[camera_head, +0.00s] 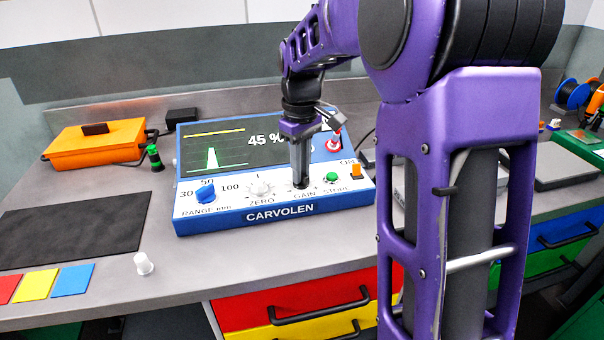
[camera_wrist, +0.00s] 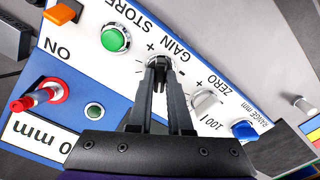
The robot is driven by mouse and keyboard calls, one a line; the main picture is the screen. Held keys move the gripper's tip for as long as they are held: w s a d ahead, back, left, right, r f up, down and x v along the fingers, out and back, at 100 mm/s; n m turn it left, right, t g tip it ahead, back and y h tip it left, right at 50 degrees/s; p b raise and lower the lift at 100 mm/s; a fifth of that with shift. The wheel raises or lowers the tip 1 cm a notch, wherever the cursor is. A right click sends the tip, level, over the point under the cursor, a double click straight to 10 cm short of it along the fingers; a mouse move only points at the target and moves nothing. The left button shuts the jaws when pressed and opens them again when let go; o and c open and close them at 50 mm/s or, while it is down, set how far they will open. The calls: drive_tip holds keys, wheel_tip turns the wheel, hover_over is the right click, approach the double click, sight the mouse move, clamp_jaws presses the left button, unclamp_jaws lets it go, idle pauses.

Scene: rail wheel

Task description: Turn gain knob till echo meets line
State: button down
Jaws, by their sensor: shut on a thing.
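The blue CARVOLEN instrument (camera_head: 277,213) stands on the bench, with a dark screen (camera_head: 240,146) on its sloped back. A green echo peak (camera_head: 212,160) shows on the screen, its tip below the yellow line (camera_head: 214,134). The readout (camera_head: 266,140) says 45 %. My gripper (camera_head: 300,184) points down at the GAIN dial on the white front panel. In the wrist view its fingers (camera_wrist: 159,66) are closed together on the gain knob, which they mostly hide; tick marks show around it.
The white ZERO knob (camera_head: 260,189) and blue RANGE knob (camera_head: 206,192) sit left of the gain dial. The green STORE button (camera_head: 332,178), orange switch (camera_head: 356,170) and red-based lever (camera_head: 334,142) are close on the right. A small white knob-like piece (camera_head: 143,263) stands on open bench.

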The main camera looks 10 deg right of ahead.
drive_tip(key=shift+m, duration=1)
drive_tip(key=shift+r, duration=0.1)
drive_tip(key=shift+m+p, duration=0.5)
drive_tip(key=shift+m, duration=0.1)
drive_tip(key=c, duration=0.7)
unclamp_jaws()
wheel_tip(320, 180, up, 7)
drive_tip(key=p, duration=0.6)
